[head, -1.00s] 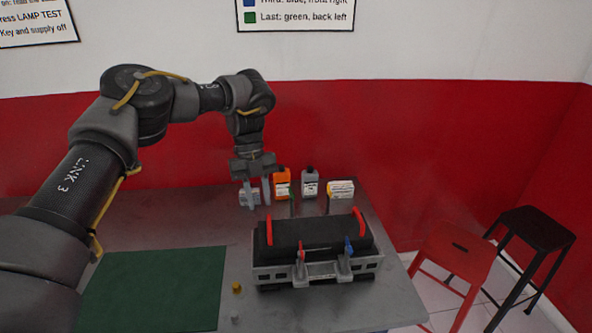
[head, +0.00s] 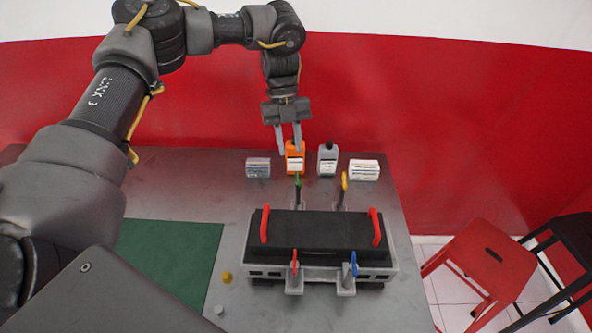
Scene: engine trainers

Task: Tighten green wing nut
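The green wing nut (head: 298,181) sits upright on a stud at the back left corner of the black-covered engine unit (head: 318,230). It looks thin from here. My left gripper (head: 290,151) points down behind and above it in the picture, in front of the orange bottle. Its two fingers are apart with nothing between them, and a gap shows between the fingertips and the nut. A yellow wing nut (head: 345,181) is at the back right. A red wing nut (head: 294,264) is at the front left and a blue one (head: 354,263) at the front right. My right gripper is not in view.
The orange bottle (head: 295,165), a grey bottle (head: 327,160) and two small boxes (head: 258,168) (head: 364,170) stand behind the unit. Two red handles (head: 265,224) (head: 376,227) rise from its cover. A green mat (head: 165,262) lies left. Stools (head: 490,258) stand right.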

